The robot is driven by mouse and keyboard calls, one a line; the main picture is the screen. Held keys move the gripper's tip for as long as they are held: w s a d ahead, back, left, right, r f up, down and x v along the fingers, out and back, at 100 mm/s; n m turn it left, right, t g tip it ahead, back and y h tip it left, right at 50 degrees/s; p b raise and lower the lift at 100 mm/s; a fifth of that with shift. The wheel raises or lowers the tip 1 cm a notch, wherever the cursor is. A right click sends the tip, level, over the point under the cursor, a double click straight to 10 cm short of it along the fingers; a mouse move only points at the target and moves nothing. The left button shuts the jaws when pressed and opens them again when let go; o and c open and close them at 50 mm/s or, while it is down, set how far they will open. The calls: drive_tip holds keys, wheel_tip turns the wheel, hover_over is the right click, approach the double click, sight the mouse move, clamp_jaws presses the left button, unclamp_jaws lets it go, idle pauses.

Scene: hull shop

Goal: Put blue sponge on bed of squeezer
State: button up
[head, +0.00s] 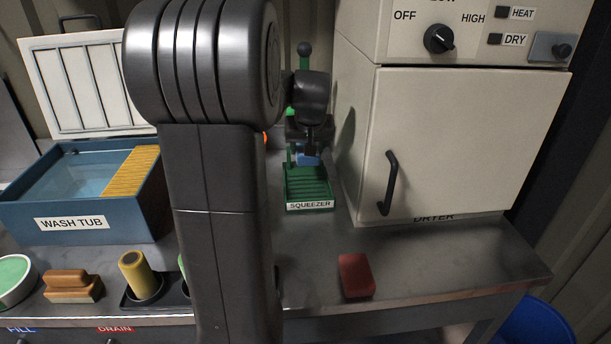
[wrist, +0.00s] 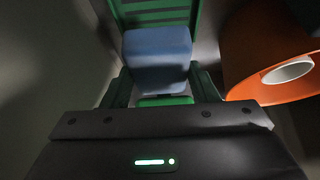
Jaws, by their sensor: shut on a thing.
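The blue sponge (wrist: 157,58) is between the fingers of my gripper (wrist: 158,85) in the wrist view. In the head view the sponge (head: 307,158) shows as a small blue patch under my gripper (head: 309,148), which is shut on it. The green squeezer (head: 309,187) stands at the back of the bench, and its slatted bed is bare at the front. The sponge is over the rear part of the bed; whether it touches the bed cannot be told. Green slats of the squeezer (wrist: 158,12) also show beyond the sponge in the wrist view.
The dryer (head: 450,150) stands right of the squeezer. The wash tub (head: 80,200) is at left. A red block (head: 356,275) lies on the front of the bench (head: 430,265). An orange round thing (wrist: 262,60) is close on the right in the wrist view. My arm hides the middle.

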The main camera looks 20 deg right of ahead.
wheel_tip(320, 180, down, 9)
drive_tip(key=shift+s+f, duration=0.1)
idle(0.3)
drive_tip(key=shift+f, duration=0.15)
drive_tip(key=o, duration=0.9)
drive_tip(key=shift+o, duration=0.2)
drive_tip(key=shift+r, duration=0.4)
drive_tip(key=v, duration=1.1)
drive_tip(key=shift+s+r, duration=0.25)
